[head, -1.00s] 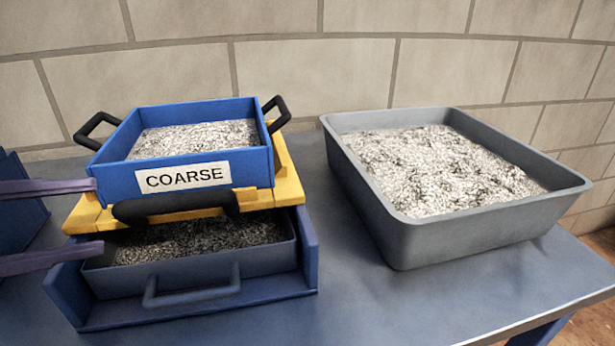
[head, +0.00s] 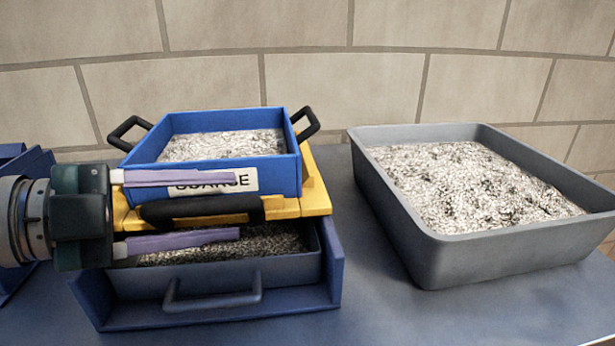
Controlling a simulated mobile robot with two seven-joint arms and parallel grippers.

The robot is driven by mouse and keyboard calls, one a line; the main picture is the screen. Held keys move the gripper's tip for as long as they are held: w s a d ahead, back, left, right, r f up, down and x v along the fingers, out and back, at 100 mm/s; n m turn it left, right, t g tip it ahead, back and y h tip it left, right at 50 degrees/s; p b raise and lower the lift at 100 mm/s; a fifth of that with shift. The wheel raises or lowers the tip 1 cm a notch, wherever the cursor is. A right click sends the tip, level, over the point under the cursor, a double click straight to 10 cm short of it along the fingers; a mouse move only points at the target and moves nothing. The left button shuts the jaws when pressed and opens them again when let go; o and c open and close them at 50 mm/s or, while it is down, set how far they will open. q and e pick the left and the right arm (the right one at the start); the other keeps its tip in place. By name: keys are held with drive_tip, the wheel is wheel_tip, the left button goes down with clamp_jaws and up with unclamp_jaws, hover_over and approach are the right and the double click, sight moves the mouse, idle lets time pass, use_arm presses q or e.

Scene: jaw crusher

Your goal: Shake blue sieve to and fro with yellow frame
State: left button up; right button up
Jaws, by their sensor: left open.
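The blue sieve (head: 285,177), with a partly covered label on its front and black side handles, holds grey-white gravel. It sits on the yellow frame (head: 316,199), which has a black front handle (head: 202,210). My left gripper (head: 238,206) comes in from the left in front of them. It is open, its two purple fingers spread above and below the black handle, the upper finger across the label. I cannot tell whether the fingers touch anything. My right gripper is not in view.
Below the frame, a grey drawer tray (head: 285,272) with finer gravel sits in a blue housing (head: 333,266). A large grey bin (head: 480,255) of gravel stands at the right. Another blue container (head: 38,168) is at the left edge. The bench front (head: 365,315) is clear.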

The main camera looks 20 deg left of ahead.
use_arm(q)
drive_tip(key=shift+c, duration=0.3)
clamp_jaws()
idle(1.0)
